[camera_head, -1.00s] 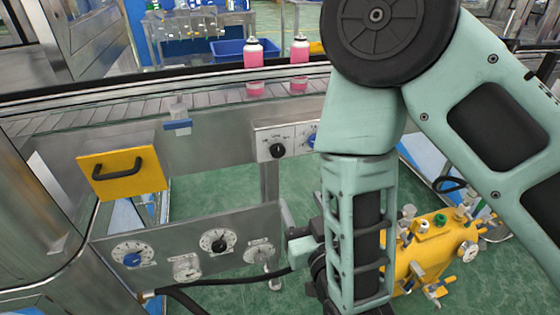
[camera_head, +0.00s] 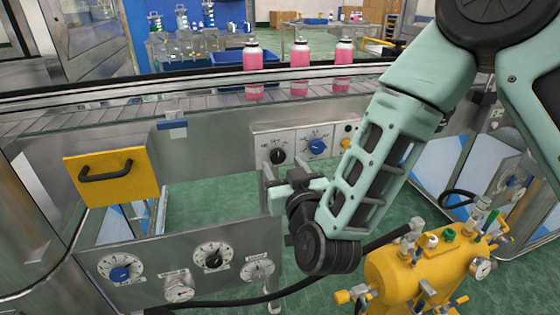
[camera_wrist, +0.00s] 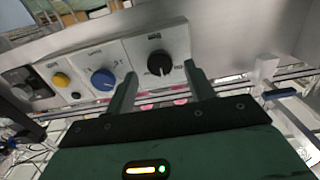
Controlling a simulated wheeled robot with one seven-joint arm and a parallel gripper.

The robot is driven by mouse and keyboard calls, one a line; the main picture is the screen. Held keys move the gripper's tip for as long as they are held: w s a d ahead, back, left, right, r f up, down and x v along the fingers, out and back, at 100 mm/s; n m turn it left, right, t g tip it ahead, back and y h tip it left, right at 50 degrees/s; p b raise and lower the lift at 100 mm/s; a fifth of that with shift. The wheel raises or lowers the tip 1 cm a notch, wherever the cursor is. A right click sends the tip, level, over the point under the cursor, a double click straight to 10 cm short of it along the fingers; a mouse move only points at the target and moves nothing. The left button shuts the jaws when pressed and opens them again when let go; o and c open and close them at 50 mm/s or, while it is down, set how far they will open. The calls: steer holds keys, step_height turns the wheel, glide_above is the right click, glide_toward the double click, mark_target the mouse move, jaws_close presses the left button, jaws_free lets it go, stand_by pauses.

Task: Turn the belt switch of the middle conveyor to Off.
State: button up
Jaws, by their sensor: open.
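The switch panel (camera_head: 304,146) is on the front of the conveyor. It carries a black rotary knob (camera_head: 277,156), a blue knob (camera_head: 317,146) and a yellow button (camera_head: 346,144). The labels are too small to read, so I cannot tell the black knob's setting. My gripper (camera_head: 268,181) is just below and in front of the black knob. In the wrist view the black knob (camera_wrist: 160,63) is ahead, between the directions of the two open fingers (camera_wrist: 162,88). The fingers look apart from it, and nothing is between them.
A lower panel (camera_head: 145,275) with dials and gauges is below left of my gripper. A yellow tank (camera_head: 420,270) with fittings stands at lower right.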

mark_target(279, 158)
steer(key=shift+x, duration=1.65)
steer(key=c, duration=1)
steer(key=shift+n, duration=0.3)
steer(key=n, duration=0.4)
steer(key=shift+b, duration=0.35)
steer(key=shift+n, duration=2.7)
